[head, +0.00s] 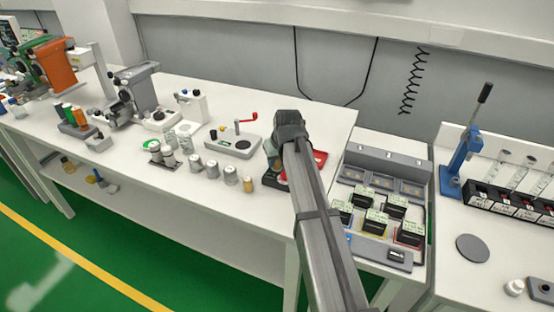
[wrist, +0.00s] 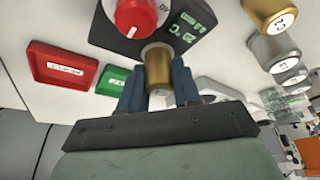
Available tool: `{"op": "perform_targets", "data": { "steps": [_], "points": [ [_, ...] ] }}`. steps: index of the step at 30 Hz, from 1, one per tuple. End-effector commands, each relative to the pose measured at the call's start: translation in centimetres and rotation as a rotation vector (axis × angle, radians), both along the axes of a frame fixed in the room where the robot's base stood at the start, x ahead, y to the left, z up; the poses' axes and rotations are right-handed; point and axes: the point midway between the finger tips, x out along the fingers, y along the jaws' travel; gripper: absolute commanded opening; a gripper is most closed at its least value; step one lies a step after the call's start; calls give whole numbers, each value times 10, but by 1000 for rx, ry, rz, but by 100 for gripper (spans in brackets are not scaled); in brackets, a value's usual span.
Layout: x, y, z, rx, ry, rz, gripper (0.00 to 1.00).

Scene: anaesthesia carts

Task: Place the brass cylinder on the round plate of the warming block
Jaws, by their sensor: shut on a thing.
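My gripper (wrist: 158,78) is shut on a brass cylinder (wrist: 158,68), with a blue finger on either side of it. The dark warming block (wrist: 106,27) lies beside the cylinder in the wrist view, with a red knob (wrist: 133,14) and a green-lit display (wrist: 184,33). The cylinder overlaps the block's edge in this view; I cannot tell whether it touches the block. The round plate cannot be made out. In the head view my arm hides the gripper, the held cylinder and most of the block (head: 272,181).
A red tray (wrist: 62,66) and a green tray (wrist: 111,80) lie beside the block. Another brass cylinder (head: 249,184) stands in a row with grey ones (head: 231,174) to the left. A device with a red crank (head: 234,143) stands behind them. A cart with black modules (head: 375,221) is to the right.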

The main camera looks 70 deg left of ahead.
Motion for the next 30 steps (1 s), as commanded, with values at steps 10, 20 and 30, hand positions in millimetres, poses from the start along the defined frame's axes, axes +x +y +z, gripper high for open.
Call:
{"op": "perform_targets", "data": {
  "steps": [10, 20, 30],
  "points": [
    [0, 0, -3, -1, 0, 0, 42],
    [0, 0, -3, -1, 0, 0, 58],
    [0, -9, 20, 1, 0, 0, 58]
  ]
}}
